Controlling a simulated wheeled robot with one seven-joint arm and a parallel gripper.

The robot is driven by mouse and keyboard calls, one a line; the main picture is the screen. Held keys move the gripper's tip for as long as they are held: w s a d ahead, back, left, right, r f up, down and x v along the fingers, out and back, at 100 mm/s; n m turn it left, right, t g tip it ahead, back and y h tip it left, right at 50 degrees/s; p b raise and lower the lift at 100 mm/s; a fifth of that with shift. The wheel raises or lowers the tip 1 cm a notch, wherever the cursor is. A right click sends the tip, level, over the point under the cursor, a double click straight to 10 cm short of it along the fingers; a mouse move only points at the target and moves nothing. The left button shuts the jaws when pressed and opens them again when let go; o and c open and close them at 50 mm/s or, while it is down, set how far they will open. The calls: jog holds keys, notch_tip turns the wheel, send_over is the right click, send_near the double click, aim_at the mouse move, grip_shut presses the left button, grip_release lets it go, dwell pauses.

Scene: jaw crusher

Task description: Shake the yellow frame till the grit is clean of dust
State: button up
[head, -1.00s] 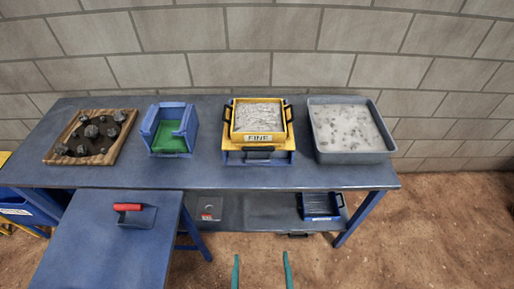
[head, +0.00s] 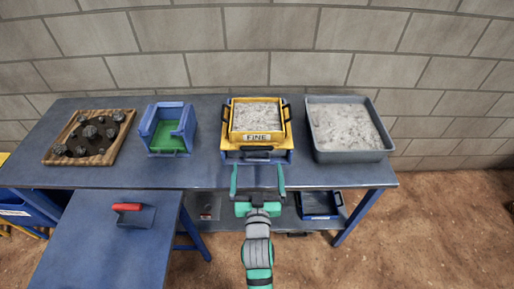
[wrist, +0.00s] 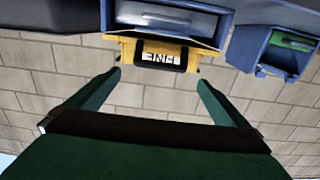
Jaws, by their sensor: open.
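The yellow frame (head: 257,137), labelled FINE, sits on a blue stand (head: 229,156) on the long bench. Grey grit (head: 256,116) fills it, and dark handles stand at its sides. My gripper (head: 258,169) is open and empty, in front of the bench edge and just short of the frame, fingers pointing at it. In the wrist view, which looks upside down, the frame's yellow front (wrist: 125,48) with its label and dark front handle shows beyond and between my open fingers (wrist: 160,82). Whether dust lies in the grit cannot be told.
A grey tub (head: 350,157) of pale material stands right of the frame. A blue box with a green floor (head: 167,140) and a wooden tray of dark rocks (head: 98,155) stand left. A red-handled tool (head: 128,207) lies on the lower table. A blue tray (head: 320,205) sits on the shelf below.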

aim_at(257, 147)
jog(key=w, duration=1)
